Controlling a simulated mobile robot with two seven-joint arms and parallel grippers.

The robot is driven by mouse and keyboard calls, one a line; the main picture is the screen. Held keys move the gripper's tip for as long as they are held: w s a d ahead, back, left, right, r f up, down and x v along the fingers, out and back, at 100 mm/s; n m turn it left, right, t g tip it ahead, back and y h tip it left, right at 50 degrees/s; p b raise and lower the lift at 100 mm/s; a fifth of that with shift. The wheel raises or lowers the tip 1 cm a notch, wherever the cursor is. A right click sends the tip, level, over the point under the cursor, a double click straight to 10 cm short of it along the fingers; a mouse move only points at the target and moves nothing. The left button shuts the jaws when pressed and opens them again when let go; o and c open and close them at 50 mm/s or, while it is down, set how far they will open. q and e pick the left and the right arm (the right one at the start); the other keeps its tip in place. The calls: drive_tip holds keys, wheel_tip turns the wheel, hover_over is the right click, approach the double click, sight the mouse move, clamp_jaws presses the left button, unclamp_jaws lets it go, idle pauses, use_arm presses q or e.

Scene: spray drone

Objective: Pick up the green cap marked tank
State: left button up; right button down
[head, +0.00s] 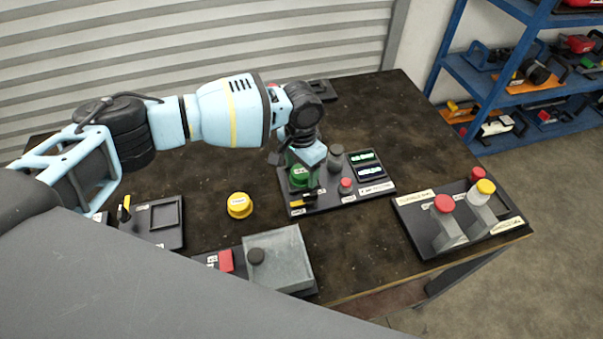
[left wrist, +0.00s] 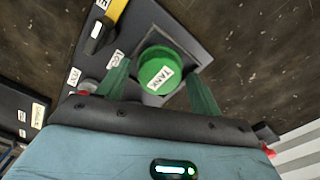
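The green cap marked TANK (left wrist: 158,71) sits on a dark panel, its label facing up, in the left wrist view. In the head view the green cap (head: 299,179) is at the left end of the panel (head: 325,203), partly covered by my gripper. My left gripper (left wrist: 160,76) is open, with one green finger on each side of the cap in the picture. I see gaps between the fingers and the cap, and cannot tell how far above it they are. In the head view my left gripper (head: 305,165) points down over the cap. My right gripper is not in view.
A yellow cap (head: 239,205) lies left of the panel. A grey box (head: 288,252) stands in front. A board with red and yellow caps (head: 410,212) is at the right. A yellow-and-black switch (left wrist: 108,25) is close to the cap. The table's middle back is fairly clear.

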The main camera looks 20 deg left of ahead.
sight(301, 171)
use_arm(q)
drive_tip(key=c, duration=0.9)
wheel_tip(301, 171, up, 10)
drive_tip(key=shift+r+p, duration=0.1)
drive_tip(key=shift+p, duration=0.4)
